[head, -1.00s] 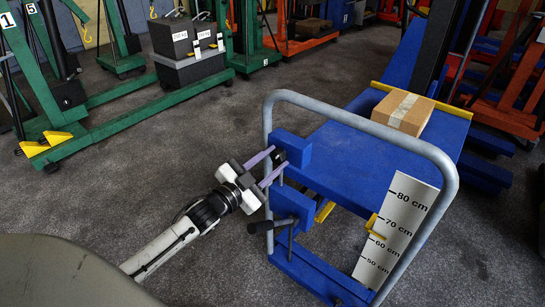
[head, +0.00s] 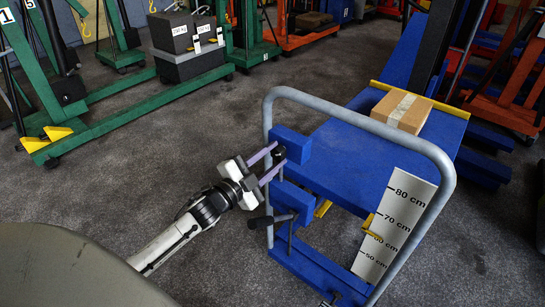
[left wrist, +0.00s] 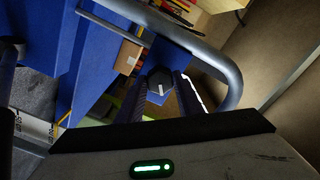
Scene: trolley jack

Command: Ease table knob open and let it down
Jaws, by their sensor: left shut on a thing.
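The table knob (head: 280,152) is small and black, on a blue block at the left upright of the jack's handle frame. In the left wrist view the dark knob (left wrist: 160,80) with a white mark sits between the finger ends. My left gripper (head: 270,163) is shut on the knob, its purple fingers reaching in from the left. The blue table (head: 345,160) is raised and carries a cardboard box (head: 403,109). A yellow pointer (head: 370,226) lies by the white height scale (head: 398,215), close to the 60 cm mark. My right gripper is not in view.
The grey tube handle (head: 447,170) arches around the knob side. A black-gripped lever (head: 268,221) sticks out just below my left gripper. Green lifts (head: 150,100) and dark weight boxes (head: 185,45) stand at the back left. The floor left of the jack is clear.

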